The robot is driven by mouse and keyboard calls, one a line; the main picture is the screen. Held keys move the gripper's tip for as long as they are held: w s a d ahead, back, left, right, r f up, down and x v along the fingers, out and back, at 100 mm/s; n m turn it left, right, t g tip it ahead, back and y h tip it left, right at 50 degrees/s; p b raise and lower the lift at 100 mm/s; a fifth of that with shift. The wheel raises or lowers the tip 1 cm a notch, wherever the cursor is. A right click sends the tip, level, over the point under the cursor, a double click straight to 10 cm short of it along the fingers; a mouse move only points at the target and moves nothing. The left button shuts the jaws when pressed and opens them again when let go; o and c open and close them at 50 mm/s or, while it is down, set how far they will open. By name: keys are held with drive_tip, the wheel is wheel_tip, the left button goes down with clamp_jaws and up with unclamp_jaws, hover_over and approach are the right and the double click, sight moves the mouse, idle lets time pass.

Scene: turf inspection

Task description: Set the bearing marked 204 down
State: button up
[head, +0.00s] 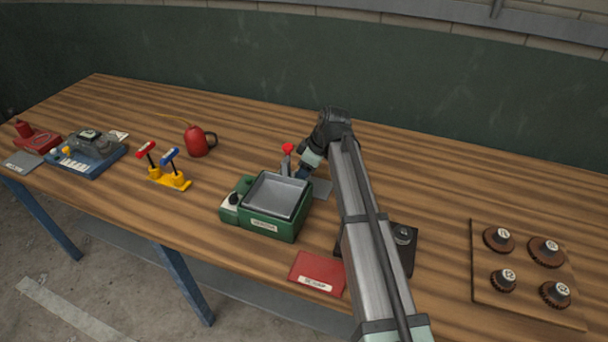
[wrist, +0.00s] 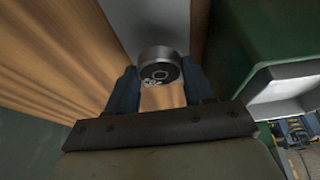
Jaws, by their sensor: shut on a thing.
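My gripper (wrist: 158,92) is shut on a bearing (wrist: 159,66), a short steel ring with a dark face and a pale marking too small to read. In the wrist view the bearing sits between the two dark blue fingertips, over a flat grey plate (wrist: 145,18). I cannot tell whether it touches the plate. In the head view my gripper (head: 303,173) is behind the green machine, and the bearing is hidden there. Part of the grey plate (head: 322,188) shows just right of the machine.
The green machine (head: 265,226) with a grey tray and red-knobbed lever stands close by. A red labelled mat (head: 318,273) lies in front. A board (head: 500,295) with several round parts is at right. A red oil can (head: 196,141) stands left. Bare wood lies behind the machine.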

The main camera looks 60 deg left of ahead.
drive_tip(key=shift+f, duration=0.8)
drive_tip(key=shift+f, duration=0.1)
drive_tip(key=o, duration=1.3)
drive_tip(key=v, duration=1.2)
drive_tip(key=shift+w, duration=0.1)
